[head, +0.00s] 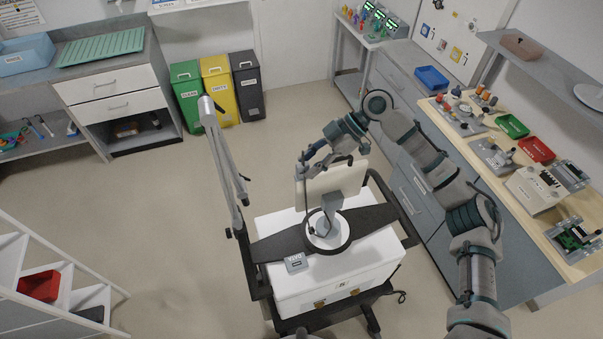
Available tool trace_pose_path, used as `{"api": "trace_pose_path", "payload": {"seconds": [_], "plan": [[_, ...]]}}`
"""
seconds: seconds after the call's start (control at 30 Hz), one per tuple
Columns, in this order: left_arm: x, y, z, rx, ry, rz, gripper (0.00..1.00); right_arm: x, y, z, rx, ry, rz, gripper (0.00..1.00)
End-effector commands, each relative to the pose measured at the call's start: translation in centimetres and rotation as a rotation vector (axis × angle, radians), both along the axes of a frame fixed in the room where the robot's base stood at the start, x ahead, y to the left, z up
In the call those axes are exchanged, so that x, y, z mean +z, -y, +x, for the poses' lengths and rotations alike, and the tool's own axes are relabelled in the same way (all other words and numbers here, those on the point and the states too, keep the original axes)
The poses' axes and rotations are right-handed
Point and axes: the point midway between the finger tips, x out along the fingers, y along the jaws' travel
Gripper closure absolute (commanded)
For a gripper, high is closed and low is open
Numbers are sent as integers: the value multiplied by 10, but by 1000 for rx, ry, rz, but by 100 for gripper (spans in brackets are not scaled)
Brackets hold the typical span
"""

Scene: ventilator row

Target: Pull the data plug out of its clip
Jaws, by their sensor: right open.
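The ventilator (340,275) is a white box on a dark wheeled cart in the middle of the head view. A pale screen panel (345,182) stands on top of it, on a grey mount inside a dark ring. My right gripper (310,166) is open at the panel's upper left edge, with its fingers pointing left and down. A thin dark cable (305,203) seems to run down beside the panel's left edge. The data plug and its clip are too small to tell apart, or are hidden near my fingers. My left gripper is out of view.
A jointed grey arm (222,155) rises at the cart's left. Several bins (218,88) stand at the back.

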Motion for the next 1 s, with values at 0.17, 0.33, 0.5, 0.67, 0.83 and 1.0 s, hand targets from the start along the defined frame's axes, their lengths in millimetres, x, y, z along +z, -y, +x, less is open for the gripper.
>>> {"api": "trace_pose_path", "payload": {"seconds": [0.17, 0.33, 0.5, 0.67, 0.83, 1.0], "plan": [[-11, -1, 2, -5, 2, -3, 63, -8, -12, -4, 2, 2, -3, 58], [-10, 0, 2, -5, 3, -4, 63, -6, -16, -6, 1, 3, -5, 58], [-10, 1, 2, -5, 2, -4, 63, -6, -17, -5, 1, 2, -6, 58], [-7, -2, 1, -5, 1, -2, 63, -7, -14, -4, 2, 0, -3, 58], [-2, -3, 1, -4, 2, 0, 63, -7, -13, -3, 2, -3, -3, 58], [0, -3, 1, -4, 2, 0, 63, -8, -13, -2, 1, -2, -4, 58]]}}
